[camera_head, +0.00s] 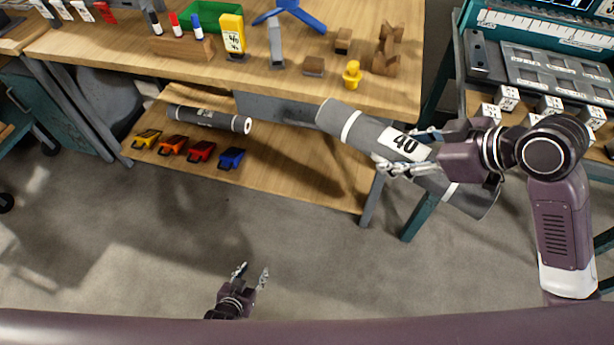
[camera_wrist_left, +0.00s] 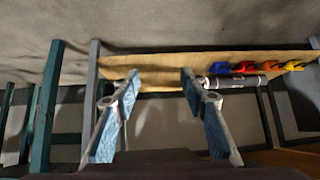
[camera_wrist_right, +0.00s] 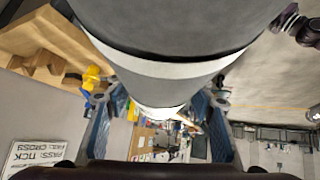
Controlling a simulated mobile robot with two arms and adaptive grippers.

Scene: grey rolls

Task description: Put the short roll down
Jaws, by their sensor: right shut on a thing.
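A thick grey roll (camera_head: 345,122) with white bands and a "40" label is held tilted in the air by my right gripper (camera_head: 412,152). That gripper is shut around the roll's middle, and the roll's left end overlaps the bench's front edge in the head view. The roll fills the top of the right wrist view (camera_wrist_right: 170,30). A second grey roll (camera_head: 208,119) with white bands lies on the lower shelf, and it also shows in the left wrist view (camera_wrist_left: 235,82). My left gripper (camera_head: 252,272) is open and empty over the floor, apart from both rolls.
The wooden lower shelf (camera_head: 290,175) has bare room right of several coloured small bins (camera_head: 201,152). The bench top (camera_head: 110,45) carries markers, a yellow box (camera_head: 232,35), wooden blocks and a yellow peg (camera_head: 352,75). A side cart (camera_head: 545,80) with white cubes stands at the right.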

